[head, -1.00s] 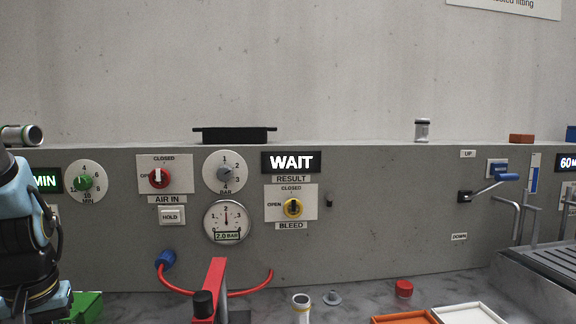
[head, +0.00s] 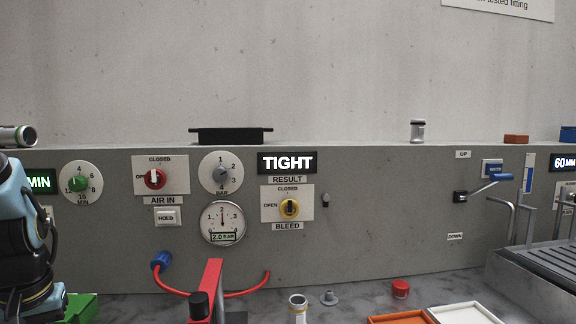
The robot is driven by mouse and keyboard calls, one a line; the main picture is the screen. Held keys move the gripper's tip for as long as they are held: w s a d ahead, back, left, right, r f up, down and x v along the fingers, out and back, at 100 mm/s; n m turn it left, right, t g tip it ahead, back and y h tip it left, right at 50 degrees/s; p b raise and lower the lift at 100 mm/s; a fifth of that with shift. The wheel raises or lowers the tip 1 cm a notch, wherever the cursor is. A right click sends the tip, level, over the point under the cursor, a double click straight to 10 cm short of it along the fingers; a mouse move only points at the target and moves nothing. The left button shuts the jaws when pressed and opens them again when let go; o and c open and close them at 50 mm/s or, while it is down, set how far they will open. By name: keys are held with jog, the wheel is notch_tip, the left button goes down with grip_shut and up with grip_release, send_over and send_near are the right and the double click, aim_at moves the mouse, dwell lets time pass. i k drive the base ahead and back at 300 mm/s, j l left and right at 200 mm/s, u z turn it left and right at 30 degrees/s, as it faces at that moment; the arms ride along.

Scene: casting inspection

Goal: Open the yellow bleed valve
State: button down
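The yellow bleed valve (head: 289,208) is a round knob with a dark grip on a white plate. The plate is marked CLOSED above the knob and OPEN at its left, with a BLEED label below. The grip stands upright, towards CLOSED. The result display (head: 287,163) above it reads TIGHT. The pressure gauge (head: 223,222) to its left reads 2.0 bar. A light blue and black part of my arm shows at the far left, well away from the valve. My gripper is not in view.
The red air-in valve (head: 155,179), hold button (head: 167,217) and green timer knob (head: 78,184) are left on the panel. A metal fitting (head: 298,307) and red cap (head: 400,289) sit on the bench.

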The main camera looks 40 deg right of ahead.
aim_at(289, 208)
jog(key=k+l, duration=0.25)
jog(key=l, duration=0.2)
jog(key=k+l, duration=0.25)
jog(key=l, duration=0.15)
jog(key=k+l, duration=0.25)
jog(key=l, duration=0.2)
